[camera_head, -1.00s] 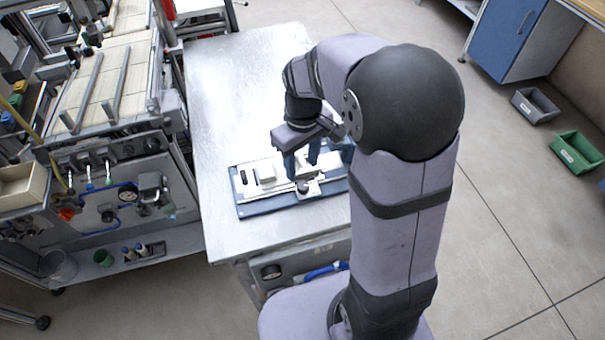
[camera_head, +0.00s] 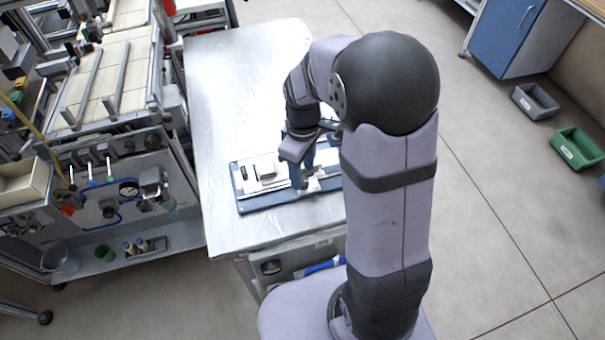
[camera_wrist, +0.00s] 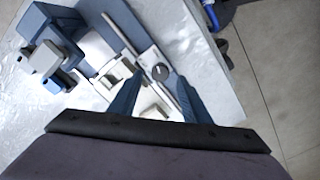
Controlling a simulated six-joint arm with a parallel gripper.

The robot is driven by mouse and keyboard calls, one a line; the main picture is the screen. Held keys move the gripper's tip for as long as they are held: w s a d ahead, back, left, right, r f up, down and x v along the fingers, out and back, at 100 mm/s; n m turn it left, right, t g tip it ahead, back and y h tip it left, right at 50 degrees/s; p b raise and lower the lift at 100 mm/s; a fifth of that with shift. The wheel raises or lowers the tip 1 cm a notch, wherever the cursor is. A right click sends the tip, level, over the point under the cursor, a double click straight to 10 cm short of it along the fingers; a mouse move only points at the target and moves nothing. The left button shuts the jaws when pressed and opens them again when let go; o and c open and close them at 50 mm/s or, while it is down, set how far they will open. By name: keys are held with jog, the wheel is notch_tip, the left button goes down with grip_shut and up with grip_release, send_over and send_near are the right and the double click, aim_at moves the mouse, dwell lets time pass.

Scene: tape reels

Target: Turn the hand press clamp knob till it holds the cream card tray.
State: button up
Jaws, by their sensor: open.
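The hand press is a long fixture on a blue base (camera_head: 255,207), lying on the metal table. A pale cream block, which looks like the card tray (camera_head: 265,168), sits on its left part. My gripper (camera_head: 303,180) is low over the front of the fixture, pointing down. My two blue fingers (camera_wrist: 159,78) are apart, one on each side of the knob. I cannot tell whether they touch it. The fingers hide part of the fixture.
Blue and grey blocks (camera_wrist: 45,62) stand at the fixture's other end in the wrist view. The metal table (camera_head: 235,80) is bare behind the fixture. A machine bench (camera_head: 110,170) stands close on the left. Grey and green bins (camera_head: 575,148) lie on the floor at right.

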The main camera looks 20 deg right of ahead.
aim_at(303, 183)
jog(key=shift+f, duration=1.4)
jog(key=c, duration=1.1)
jog(key=shift+o, duration=0.2)
